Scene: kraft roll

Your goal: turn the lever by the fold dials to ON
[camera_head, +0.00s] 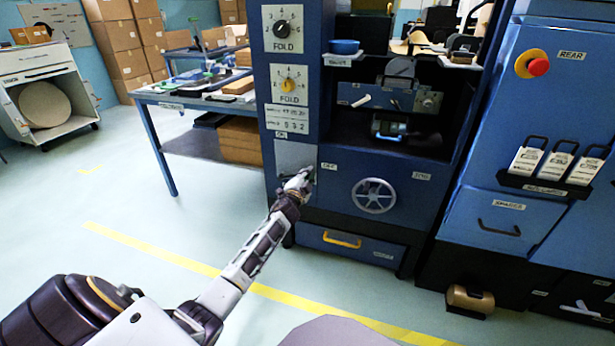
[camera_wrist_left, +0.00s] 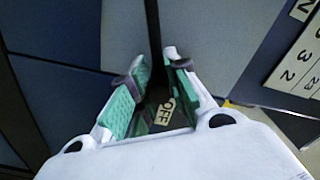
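The upper fold dial (camera_head: 283,26) and the lower, yellow-centred fold dial (camera_head: 289,82) sit on the blue column. Below them is a grey plate (camera_head: 288,150). My left gripper (camera_head: 303,177) is at its lower right, beside the OFF label (camera_head: 329,166). In the left wrist view my left gripper (camera_wrist_left: 156,70) is open, with green pads apart. The OFF label (camera_wrist_left: 165,112) shows between the fingers. A dark narrow bar (camera_wrist_left: 153,25), possibly the lever, runs up from the fingertip gap; I cannot tell whether the fingers touch it. In the head view the lever cannot be made out.
Right of the gripper is a spoked handwheel (camera_head: 374,196), with a yellow-handled drawer (camera_head: 343,240) below. A number plate (camera_head: 290,118) is above the grey plate. A blue-legged table (camera_head: 160,140) stands left. The floor in front is open.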

